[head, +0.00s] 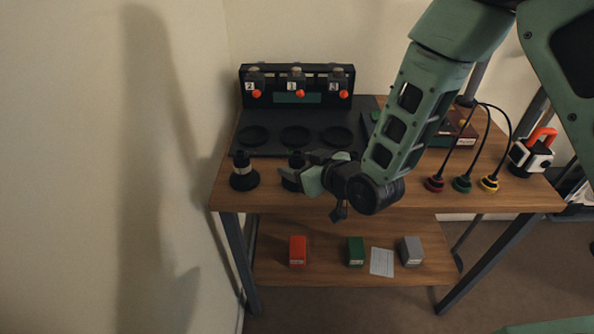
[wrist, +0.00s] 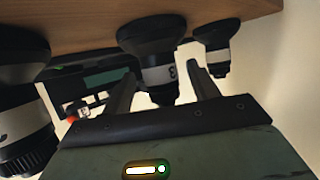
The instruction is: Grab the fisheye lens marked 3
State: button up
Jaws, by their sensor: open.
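The wrist view is upside down, with the tabletop at its top. A black lens with a pale band bearing a mark that looks like a 3 (wrist: 172,72) stands in the middle of the wrist view. It appears between the two fingers of my gripper (wrist: 158,78), which are apart with a gap on each side. In the head view my gripper (head: 288,176) points left at a dark lens (head: 295,158), which it partly covers. Another lens (head: 244,172) stands left of it and shows farther off in the wrist view (wrist: 214,45). A third lens (wrist: 22,110) is close at the left.
A black tray (head: 265,151) with round recesses lies behind the lenses. Coloured plugs (head: 462,184) and a white and orange device (head: 531,151) are at right. Several boxes (head: 298,251) sit on the lower shelf.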

aim_at(292, 163)
jog(key=shift+x, duration=1.6)
jog(key=shift+s, duration=0.1)
jog(key=shift+c, duration=0.3)
jog(key=c, duration=1.1)
jog(key=shift+r, duration=0.1)
